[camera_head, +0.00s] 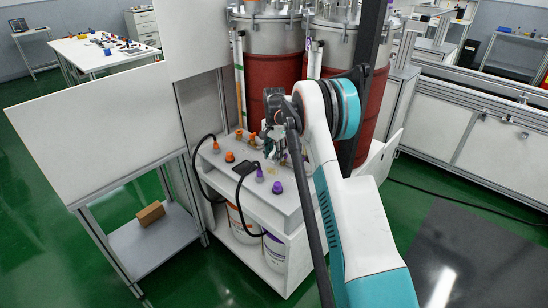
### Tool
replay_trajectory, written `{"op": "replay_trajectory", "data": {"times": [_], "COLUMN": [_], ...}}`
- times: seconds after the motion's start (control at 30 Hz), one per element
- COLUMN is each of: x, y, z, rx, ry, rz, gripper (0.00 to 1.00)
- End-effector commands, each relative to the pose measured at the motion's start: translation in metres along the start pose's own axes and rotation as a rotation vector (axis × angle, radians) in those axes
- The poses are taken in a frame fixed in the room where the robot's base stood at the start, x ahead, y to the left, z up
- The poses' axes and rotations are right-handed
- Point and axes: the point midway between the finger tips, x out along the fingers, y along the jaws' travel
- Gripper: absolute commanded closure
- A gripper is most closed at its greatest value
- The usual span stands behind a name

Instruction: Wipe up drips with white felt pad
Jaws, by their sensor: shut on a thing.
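My gripper (274,146) is over the white top of the pump stand (228,176), in front of the red drums. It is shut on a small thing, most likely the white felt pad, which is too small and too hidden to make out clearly. Faint yellowish spots (270,169), which look like drips, lie on the white top just below and in front of my gripper. I cannot tell whether the pad touches the surface.
Orange caps (230,157) and purple caps (277,187) stand on the top, with black hoses (238,204) looping over its front edge. Two red drums (280,88) rise behind. White buckets (274,252) sit below. A shelf with a cardboard box (151,214) stands left.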

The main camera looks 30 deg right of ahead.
Motion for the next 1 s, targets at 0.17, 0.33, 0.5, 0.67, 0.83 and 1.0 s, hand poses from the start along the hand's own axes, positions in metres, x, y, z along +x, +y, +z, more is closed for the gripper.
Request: {"op": "replay_trajectory", "data": {"times": [0.17,0.33,0.5,0.67,0.83,1.0], "x": [-0.016,-0.016,-0.017,-0.025,-0.041,-0.047], "y": [0.000,0.000,0.000,0.000,0.000,0.000], "z": [0.000,0.000,0.000,0.000,0.000,0.000], "rx": [0.000,0.000,0.000,0.000,0.000,0.000], "ry": [0.000,0.000,0.000,0.000,0.000,0.000], "rz": [0.000,0.000,0.000,0.000,0.000,0.000], "gripper": [1.00,1.00,1.00,1.00,1.00,1.00]}}
